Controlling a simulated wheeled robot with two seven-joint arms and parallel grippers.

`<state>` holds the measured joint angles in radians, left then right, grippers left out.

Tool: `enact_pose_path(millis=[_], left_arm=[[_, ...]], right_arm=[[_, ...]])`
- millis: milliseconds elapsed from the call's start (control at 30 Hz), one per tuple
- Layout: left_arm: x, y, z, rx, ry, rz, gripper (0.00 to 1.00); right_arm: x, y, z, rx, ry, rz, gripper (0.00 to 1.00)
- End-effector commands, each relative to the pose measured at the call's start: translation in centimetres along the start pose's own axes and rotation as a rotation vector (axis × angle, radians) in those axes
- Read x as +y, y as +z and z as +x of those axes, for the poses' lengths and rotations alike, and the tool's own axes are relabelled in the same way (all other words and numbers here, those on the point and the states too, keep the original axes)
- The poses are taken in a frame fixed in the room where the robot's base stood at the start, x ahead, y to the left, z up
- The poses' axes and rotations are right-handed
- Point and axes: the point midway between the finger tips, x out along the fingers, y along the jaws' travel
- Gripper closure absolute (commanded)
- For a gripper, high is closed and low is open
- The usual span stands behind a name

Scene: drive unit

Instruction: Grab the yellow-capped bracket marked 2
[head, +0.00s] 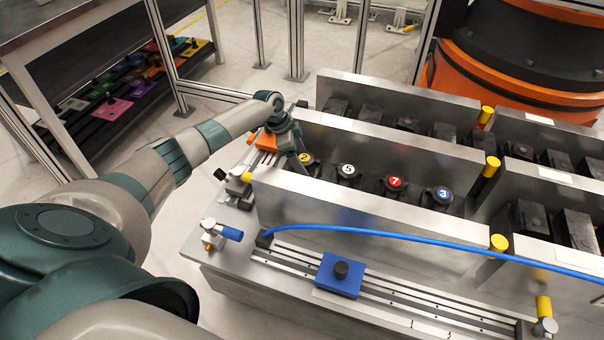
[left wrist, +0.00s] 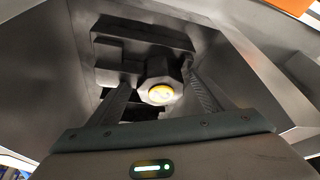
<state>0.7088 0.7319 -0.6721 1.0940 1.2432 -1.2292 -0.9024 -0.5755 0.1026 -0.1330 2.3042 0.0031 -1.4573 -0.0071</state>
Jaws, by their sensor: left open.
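The yellow-capped bracket marked 2 (head: 305,158) sits at the left end of a row in a metal channel in the head view. In the left wrist view its dark body and yellow cap (left wrist: 161,94) show ahead of my gripper; the number is too washed out to read there. My left gripper (left wrist: 162,88) is open, with one finger on each side of the capped part. In the head view my left gripper (head: 299,150) comes down right at the bracket and partly hides it. I cannot tell whether the fingers touch it. My right gripper is not in view.
In the same row are a white-capped bracket marked 5 (head: 347,170), a red-capped one marked 7 (head: 394,182) and a blue-capped one marked 3 (head: 443,194). Tall metal walls (head: 340,208) flank the row. A blue cable (head: 400,235) crosses in front. An orange block (head: 265,140) lies beside my wrist.

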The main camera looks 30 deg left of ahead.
Motion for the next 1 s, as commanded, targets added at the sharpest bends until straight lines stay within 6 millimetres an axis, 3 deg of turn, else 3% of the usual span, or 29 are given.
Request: enact_pose_path(millis=[467, 767, 1000], left_arm=[[-0.05, 0.00, 0.03, 0.000, -0.001, 0.000, 0.26], [-0.05, 0.01, 0.03, 0.000, -0.001, 0.000, 0.98], [-0.20, -0.23, -0.23, 0.005, -0.004, 0.001, 1.00]], right_arm=[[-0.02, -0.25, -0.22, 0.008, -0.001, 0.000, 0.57], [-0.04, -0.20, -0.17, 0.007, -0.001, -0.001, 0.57], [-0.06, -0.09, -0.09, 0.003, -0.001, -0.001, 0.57]])
